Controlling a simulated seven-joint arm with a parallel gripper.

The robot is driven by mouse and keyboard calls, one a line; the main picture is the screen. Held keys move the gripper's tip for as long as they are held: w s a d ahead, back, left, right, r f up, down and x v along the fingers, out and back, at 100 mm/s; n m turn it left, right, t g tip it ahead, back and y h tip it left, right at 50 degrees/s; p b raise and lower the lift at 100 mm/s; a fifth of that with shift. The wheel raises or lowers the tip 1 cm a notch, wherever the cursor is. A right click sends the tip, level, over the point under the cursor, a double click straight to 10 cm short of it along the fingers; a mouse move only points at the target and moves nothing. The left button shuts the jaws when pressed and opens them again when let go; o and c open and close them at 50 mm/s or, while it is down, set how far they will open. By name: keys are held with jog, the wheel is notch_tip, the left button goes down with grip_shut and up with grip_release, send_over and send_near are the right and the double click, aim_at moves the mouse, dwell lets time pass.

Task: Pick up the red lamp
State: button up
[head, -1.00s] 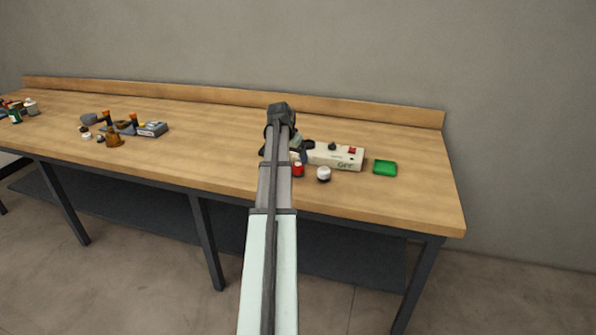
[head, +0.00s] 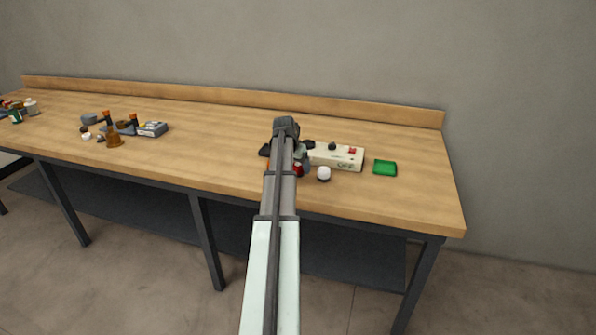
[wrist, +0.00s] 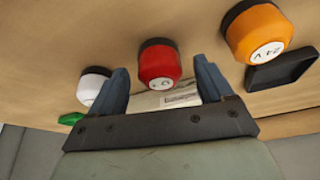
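The red lamp (wrist: 158,64) is a short red cylinder with a dark base and a pale marked face. In the wrist view it lies between and just beyond the two blue-grey fingers of my gripper (wrist: 165,88). The fingers are apart, and I see no contact with the lamp. In the head view the red lamp (head: 298,169) is partly covered by my arm. My gripper (head: 303,160) is low over the table beside it there, and its fingers are mostly hidden.
An orange lamp (wrist: 256,34) with a dark tray (wrist: 281,70) is on one side, a white lamp (wrist: 92,86) on the other. A cream control box (head: 337,157) stands just behind. A green tray (head: 385,168) is to the right.

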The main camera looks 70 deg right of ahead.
jog(key=c, duration=1.1)
jog(key=shift+o, duration=0.2)
